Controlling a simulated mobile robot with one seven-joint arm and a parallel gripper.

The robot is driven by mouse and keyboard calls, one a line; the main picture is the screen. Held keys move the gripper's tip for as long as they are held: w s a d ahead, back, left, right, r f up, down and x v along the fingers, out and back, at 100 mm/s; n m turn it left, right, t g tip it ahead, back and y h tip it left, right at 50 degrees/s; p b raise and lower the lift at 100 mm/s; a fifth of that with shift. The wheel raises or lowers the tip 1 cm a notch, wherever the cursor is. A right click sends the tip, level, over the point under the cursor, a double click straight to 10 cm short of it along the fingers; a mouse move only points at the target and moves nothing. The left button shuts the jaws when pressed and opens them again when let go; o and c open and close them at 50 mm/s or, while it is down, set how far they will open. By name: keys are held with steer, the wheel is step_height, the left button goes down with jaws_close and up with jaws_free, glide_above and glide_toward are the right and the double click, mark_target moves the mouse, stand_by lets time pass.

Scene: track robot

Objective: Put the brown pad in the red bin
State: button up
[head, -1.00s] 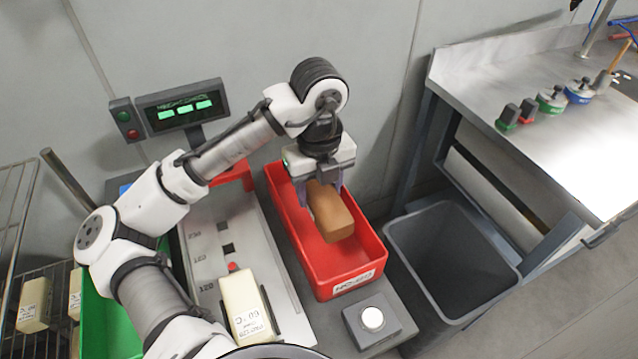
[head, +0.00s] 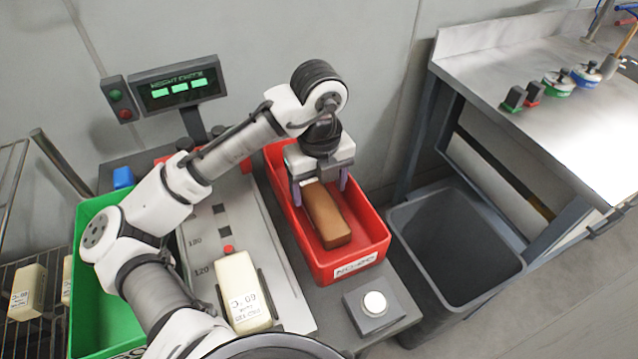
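The brown pad (head: 329,218) lies inside the red bin (head: 376,240), slanting lengthwise along it. A small pale patch shows at its far end. My gripper (head: 320,187) is over the far part of the bin, pointing down. Its two purple-grey fingers stand apart on either side of the pad's far end, with a gap showing beside the pad. It looks open and not holding the pad. The pad's far end is partly hidden under the gripper body.
A cream block (head: 243,293) sits on the marked grey plate left of the bin. A green bin (head: 88,240) is farther left. A button box (head: 373,311) stands in front of the red bin, and a grey waste bin (head: 455,245) is to its right.

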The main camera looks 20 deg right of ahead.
steer(key=shift+o, duration=0.3)
steer(key=shift+r, duration=0.1)
step_height(320, 180, up, 14)
stand_by(0.4)
steer(key=shift+f, duration=0.25)
